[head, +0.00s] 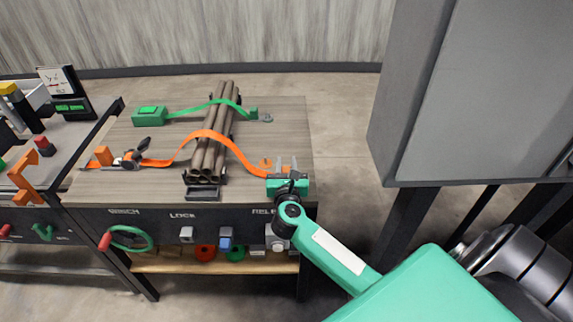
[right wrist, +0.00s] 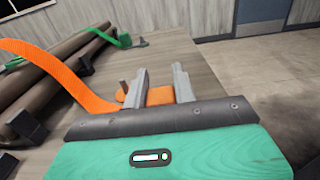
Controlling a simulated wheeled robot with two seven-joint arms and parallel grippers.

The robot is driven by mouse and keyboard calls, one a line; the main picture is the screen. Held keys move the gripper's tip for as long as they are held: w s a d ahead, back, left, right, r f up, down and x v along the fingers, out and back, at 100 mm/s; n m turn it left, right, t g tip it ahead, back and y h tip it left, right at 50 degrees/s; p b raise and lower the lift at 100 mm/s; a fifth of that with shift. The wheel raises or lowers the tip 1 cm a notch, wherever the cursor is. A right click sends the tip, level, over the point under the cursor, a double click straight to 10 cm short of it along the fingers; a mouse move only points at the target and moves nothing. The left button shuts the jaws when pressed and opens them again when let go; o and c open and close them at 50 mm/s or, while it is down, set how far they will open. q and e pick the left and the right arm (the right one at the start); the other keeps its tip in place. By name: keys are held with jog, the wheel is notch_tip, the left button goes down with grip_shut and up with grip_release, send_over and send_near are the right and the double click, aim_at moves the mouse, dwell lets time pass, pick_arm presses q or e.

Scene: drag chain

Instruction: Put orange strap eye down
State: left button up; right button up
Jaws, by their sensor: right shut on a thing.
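The orange strap (head: 208,134) runs from the orange ratchet block (head: 104,155) at the left, arches over the bundle of brown pipes (head: 214,140), and comes down at the table's right front. Its eye end shows as an orange piece between the fingers in the right wrist view (right wrist: 160,96). My right gripper (head: 284,165) is shut on this eye, low over the table's right front corner. A small upright brownish peg (right wrist: 123,86) stands just left of the fingers, beside the orange. Whether the eye touches the table or goes around the peg cannot be told. My left gripper is out of view.
A green strap (head: 218,102) crosses the pipes from a green box (head: 149,115) to a fitting at the back right. A green handwheel (head: 130,238) and several controls line the front panel. The table's right edge is close to my gripper.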

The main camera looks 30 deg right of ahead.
jog(key=o, duration=0.9)
jog(key=shift+c, duration=0.2)
jog(key=shift+o, duration=0.7)
